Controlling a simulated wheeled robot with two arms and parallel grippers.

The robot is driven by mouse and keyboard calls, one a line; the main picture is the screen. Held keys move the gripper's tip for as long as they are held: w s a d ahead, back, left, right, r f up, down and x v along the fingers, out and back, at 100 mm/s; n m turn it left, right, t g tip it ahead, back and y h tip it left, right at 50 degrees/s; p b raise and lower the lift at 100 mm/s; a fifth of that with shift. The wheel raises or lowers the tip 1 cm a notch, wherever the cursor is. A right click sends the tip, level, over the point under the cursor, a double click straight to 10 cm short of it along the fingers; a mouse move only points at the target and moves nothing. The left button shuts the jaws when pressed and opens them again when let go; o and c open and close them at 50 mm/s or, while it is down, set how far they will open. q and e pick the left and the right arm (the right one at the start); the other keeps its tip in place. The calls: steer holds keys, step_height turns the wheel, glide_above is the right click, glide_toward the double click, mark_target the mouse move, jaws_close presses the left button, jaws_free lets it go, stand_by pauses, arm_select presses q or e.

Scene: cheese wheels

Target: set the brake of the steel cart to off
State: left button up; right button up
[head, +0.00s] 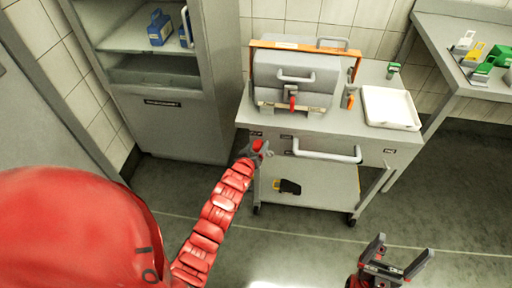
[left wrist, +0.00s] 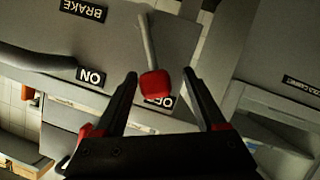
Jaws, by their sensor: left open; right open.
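The steel cart (head: 340,125) stands against the tiled wall in the head view. Its brake lever, a grey rod with a red knob (left wrist: 155,84), shows in the left wrist view, where the picture is upside down. The knob partly covers the OFF label (left wrist: 160,102); the ON label (left wrist: 91,77) is to its left and the BRAKE label (left wrist: 83,10) is above. My left gripper (left wrist: 160,74) is open, with its fingers on either side of the knob; I cannot tell whether they touch it. My right gripper (head: 397,258) is open and empty over the floor.
A grey machine (head: 296,78) and a white tray (head: 390,107) stand on the cart top. The cart's front handle (head: 327,152) sticks out beside my left gripper. A cabinet (head: 180,115) stands left of the cart and a bench (head: 440,50) right. The floor in front is clear.

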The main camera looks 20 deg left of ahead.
arm_select(q)
steer(key=v, duration=1.7)
steer(key=shift+s+p, duration=0.2)
steer(key=shift+p, duration=0.15)
